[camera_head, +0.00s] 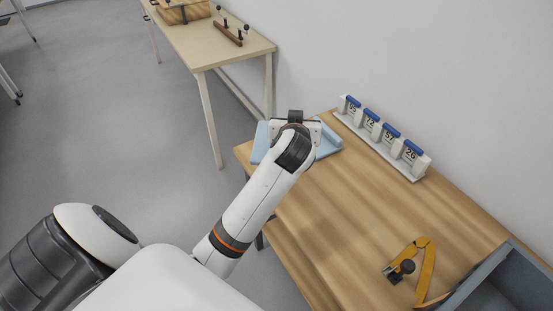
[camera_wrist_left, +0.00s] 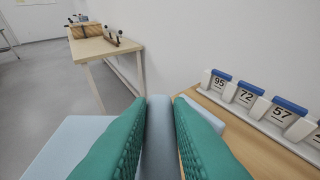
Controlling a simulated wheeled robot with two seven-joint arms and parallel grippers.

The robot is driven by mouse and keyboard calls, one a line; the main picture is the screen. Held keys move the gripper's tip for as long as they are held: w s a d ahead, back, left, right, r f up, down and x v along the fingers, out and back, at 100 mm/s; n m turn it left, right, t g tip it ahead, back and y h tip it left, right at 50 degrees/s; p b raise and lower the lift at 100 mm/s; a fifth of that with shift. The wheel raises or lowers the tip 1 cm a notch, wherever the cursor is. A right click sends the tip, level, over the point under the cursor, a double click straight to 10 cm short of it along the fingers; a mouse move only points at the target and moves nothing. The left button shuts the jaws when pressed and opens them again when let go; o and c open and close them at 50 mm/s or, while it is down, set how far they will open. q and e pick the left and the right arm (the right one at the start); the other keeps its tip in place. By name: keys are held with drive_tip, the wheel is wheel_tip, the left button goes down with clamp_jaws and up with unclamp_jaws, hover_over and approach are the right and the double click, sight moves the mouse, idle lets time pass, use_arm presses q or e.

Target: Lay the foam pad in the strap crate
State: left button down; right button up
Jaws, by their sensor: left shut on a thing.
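The light blue foam pad (camera_head: 327,148) is at the far left end of the wooden table in the head view, partly hidden behind my left wrist. My left gripper (camera_head: 294,124) is over it. In the left wrist view, the teal fingers of my left gripper (camera_wrist_left: 160,100) are shut on a raised grey-blue middle part of the pad (camera_wrist_left: 159,140). Flat parts of the pad spread out on both sides. I cannot tell whether the pad touches the table. A grey-blue open crate (camera_head: 497,288), likely the strap crate, is cut off at the lower right. My right gripper is not in view.
A white rack (camera_head: 382,140) with blue-topped number blocks stands along the wall. A yellow, hinged tool (camera_head: 425,272) lies beside the crate. Another table (camera_head: 205,45) behind holds a wooden box (camera_head: 183,12) and a dark bar with knobs (camera_head: 228,34). The wooden table's middle (camera_head: 345,215) is clear.

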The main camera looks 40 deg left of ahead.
use_arm(q)
drive_tip(key=w+a+f+n+g+y+b, duration=0.3)
drive_tip(key=w+a+f+n+g+y, duration=0.2)
drive_tip(key=a, duration=0.5)
drive_tip(key=w+n+g, duration=0.1)
drive_tip(key=w+n, duration=0.1)
drive_tip(key=shift+w+f, duration=0.3)
drive_tip(key=shift+f, duration=0.05)
drive_tip(key=shift+f+y, duration=0.1)
drive_tip(key=shift+y, duration=0.2)
wheel_tip(320, 180, down, 5)
drive_tip(key=shift+f, duration=0.2)
wheel_tip(320, 180, down, 4)
drive_tip(key=shift+f, duration=0.1)
